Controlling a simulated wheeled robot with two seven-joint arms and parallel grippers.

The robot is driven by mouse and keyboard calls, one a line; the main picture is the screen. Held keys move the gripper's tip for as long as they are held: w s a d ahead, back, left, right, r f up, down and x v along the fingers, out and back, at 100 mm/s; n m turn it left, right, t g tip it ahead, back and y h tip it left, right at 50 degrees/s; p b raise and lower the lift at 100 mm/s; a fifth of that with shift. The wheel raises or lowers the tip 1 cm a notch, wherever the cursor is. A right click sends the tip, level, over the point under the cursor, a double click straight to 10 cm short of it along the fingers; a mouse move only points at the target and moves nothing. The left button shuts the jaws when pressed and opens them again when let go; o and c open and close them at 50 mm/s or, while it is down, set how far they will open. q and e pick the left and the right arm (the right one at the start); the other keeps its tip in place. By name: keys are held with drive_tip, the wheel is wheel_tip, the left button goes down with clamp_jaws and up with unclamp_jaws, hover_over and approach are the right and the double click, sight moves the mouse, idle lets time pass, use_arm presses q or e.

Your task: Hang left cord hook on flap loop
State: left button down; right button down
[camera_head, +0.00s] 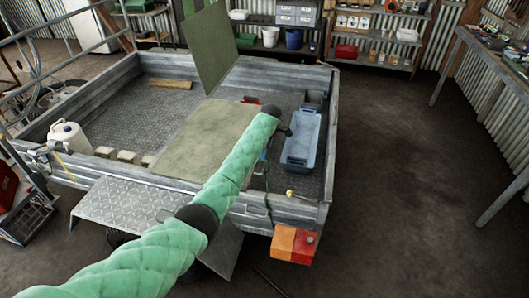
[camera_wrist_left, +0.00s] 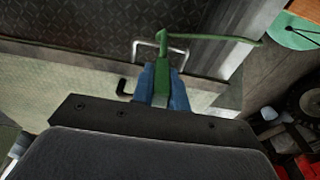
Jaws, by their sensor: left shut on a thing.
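My left gripper (camera_wrist_left: 163,88) has blue fingers shut on the green cord hook (camera_wrist_left: 162,60). In the left wrist view, the green hook rises between the fingertips, and a thin green length runs right from its top. A pale metal loop (camera_wrist_left: 178,49) shows right at the hook; I cannot tell whether the hook passes through it. A small black bent piece (camera_wrist_left: 122,86) is left of the fingers. In the head view, my green-sleeved left arm reaches over the trailer's near side and hides most of the gripper. My right gripper is not in view.
The grey trailer (camera_head: 120,90) has an olive panel (camera_head: 205,130) lying inside and another standing upright (camera_head: 210,45). A blue bin (camera_head: 302,140) is inside at right, a white jug (camera_head: 68,138) at left. Open floor (camera_head: 400,190) lies right of the trailer.

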use_arm(q)
drive_tip(key=shift+p, duration=0.4)
drive_tip(key=shift+f+b, duration=0.65)
drive_tip(key=shift+f, duration=1.25)
idle(0.6)
drive_tip(key=c, duration=0.8)
unclamp_jaws()
